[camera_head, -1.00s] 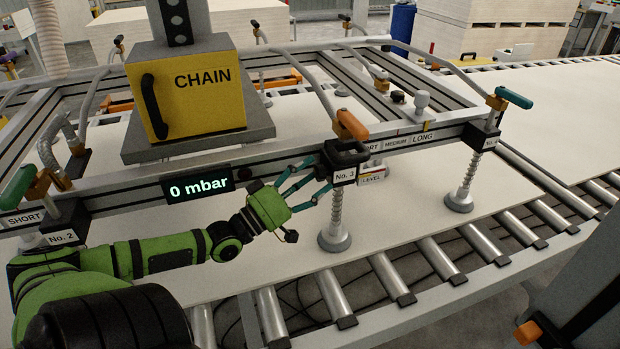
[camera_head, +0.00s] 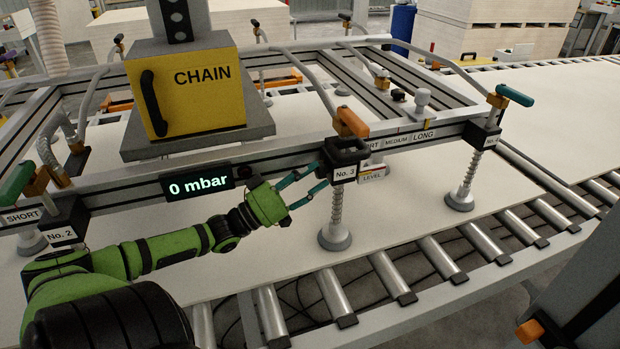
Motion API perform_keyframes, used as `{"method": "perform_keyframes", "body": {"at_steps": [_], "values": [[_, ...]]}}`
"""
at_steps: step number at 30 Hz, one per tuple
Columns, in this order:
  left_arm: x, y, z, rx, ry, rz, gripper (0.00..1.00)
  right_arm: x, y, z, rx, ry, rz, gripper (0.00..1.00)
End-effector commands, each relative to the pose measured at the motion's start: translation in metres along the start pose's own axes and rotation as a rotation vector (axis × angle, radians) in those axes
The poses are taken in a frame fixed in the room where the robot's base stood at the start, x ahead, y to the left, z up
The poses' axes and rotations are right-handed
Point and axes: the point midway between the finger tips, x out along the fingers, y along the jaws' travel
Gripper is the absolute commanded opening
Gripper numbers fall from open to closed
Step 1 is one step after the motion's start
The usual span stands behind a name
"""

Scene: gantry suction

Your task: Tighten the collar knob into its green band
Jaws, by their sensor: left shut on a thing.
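The No. 3 suction cup (camera_head: 335,237) hangs on its sprung stem below a black collar (camera_head: 346,152) on the front beam. My left gripper (camera_head: 325,174) is at the left side of this collar, with its two teal fingers pointing right, shut on the collar knob. The knob itself is mostly hidden at the fingertips and too small to make out. I cannot make out a green band on it. My right gripper is not in view.
The orange valve handle (camera_head: 352,122) sits just above the collar, and the LEVEL plate (camera_head: 372,175) is to its right. The yellow CHAIN hoist box (camera_head: 190,92) and the 0 mbar display (camera_head: 197,184) are to the left. A pale board (camera_head: 420,215) lies on rollers below.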

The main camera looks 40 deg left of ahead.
Motion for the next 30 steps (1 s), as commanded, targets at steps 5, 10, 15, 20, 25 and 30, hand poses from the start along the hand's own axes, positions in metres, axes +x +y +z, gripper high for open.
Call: {"method": "perform_keyframes", "body": {"at_steps": [5,10,15,20,25,30], "values": [[0.0012,-0.0011,-0.0030,0.043,0.006,0.016,0.08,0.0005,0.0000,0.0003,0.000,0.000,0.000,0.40],[0.0014,-0.0012,-0.0035,0.041,0.007,0.015,0.08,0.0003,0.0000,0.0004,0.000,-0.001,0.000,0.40],[0.0013,-0.0010,-0.0031,0.039,0.006,0.015,0.62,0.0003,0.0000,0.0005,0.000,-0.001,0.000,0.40],[0.0009,-0.0007,-0.0021,0.038,0.004,0.015,0.62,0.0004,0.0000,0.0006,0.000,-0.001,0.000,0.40],[0.0006,-0.0006,-0.0015,0.037,0.003,0.014,0.62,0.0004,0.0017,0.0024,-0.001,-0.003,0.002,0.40],[0.0004,0.0000,-0.0014,0.002,0.001,0.000,0.62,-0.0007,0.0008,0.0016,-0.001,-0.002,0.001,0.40]]}}
